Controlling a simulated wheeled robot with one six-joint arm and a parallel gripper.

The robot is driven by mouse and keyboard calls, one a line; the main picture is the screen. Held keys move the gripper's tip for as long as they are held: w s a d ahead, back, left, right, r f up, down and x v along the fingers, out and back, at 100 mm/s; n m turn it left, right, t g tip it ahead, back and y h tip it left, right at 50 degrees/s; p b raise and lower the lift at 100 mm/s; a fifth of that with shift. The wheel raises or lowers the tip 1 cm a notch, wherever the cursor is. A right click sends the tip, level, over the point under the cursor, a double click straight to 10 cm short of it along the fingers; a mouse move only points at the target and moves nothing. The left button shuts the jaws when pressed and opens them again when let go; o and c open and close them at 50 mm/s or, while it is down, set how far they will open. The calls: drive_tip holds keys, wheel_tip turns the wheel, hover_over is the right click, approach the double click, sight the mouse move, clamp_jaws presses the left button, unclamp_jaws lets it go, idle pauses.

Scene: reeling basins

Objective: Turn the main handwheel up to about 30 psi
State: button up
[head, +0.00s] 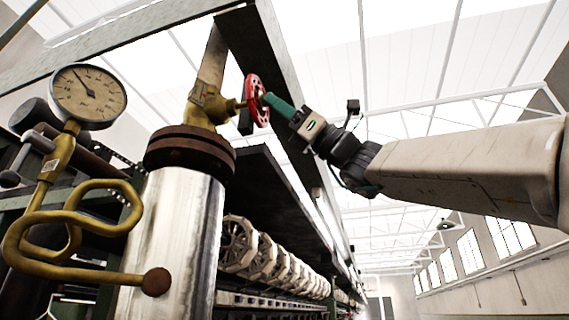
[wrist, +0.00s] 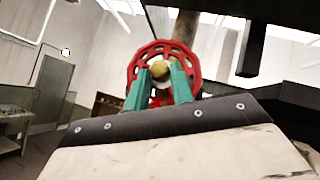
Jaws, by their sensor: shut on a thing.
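The red handwheel (head: 256,101) is on the side of a brass valve (head: 207,103) above a flanged steel pipe. My gripper (head: 276,103), with green fingers, reaches the wheel from the right and is shut on it. In the wrist view, the handwheel (wrist: 164,52) faces me, with the two green fingers (wrist: 159,86) at its lower and middle part, around the brass hub. The exact contact is partly hidden. A round pressure gauge (head: 88,95) stands at the left. Its needle points to the upper left; the numbers are too small to read.
The steel pipe (head: 172,245) with its rusty flange (head: 190,150) stands below the valve. A coiled brass tube (head: 75,225) runs under the gauge. A dark beam (head: 272,70) passes close behind the wheel. Several pale reels (head: 240,245) line the machine. Open room lies at right.

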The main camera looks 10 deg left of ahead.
drive_tip(key=shift+a, duration=0.1)
drive_tip(key=o, duration=1)
drive_tip(key=shift+a, duration=0.15)
drive_tip(key=shift+v, duration=4)
